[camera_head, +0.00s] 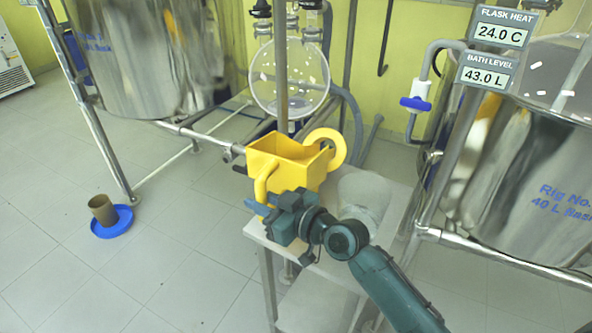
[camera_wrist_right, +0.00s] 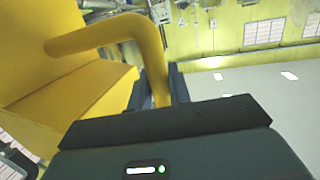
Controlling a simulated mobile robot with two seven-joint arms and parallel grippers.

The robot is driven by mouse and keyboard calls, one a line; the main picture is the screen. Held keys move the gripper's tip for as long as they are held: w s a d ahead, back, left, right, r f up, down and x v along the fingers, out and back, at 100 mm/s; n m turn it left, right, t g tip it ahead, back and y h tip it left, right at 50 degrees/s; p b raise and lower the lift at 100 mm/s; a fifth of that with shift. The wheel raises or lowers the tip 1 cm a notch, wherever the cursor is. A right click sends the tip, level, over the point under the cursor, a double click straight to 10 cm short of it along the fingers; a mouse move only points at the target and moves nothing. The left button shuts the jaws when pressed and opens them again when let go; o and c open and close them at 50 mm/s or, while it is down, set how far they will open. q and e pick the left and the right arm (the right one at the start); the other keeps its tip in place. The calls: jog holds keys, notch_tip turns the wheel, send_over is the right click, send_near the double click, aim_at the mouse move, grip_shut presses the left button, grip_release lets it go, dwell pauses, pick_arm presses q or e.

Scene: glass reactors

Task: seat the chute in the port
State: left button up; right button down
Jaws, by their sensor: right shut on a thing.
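The yellow chute (camera_head: 290,150) is an open-topped box with a looped handle at its front left and a round yellow ring at its right. It shows upright over the small steel table (camera_head: 262,240); I cannot tell whether it rests there or hangs just above. My right gripper (camera_head: 268,203) is shut on the handle. In the right wrist view the chute (camera_wrist_right: 40,60) fills the left side, and its curved handle (camera_wrist_right: 110,32) runs down between the jaws. I cannot make out the port clearly. My left gripper is not in view.
Steel baths stand at left (camera_head: 140,60) and right (camera_head: 500,170), with a pipe frame around them. A round glass flask (camera_head: 289,78) hangs behind the chute. A blue-handled valve (camera_head: 416,103) is at right. A brown cup (camera_head: 102,209) stands on a blue dish (camera_head: 112,227) on the floor.

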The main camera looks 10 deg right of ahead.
aim_at(264, 188)
jog(key=shift+r+p, duration=1.6)
jog(key=shift+r, duration=0.6)
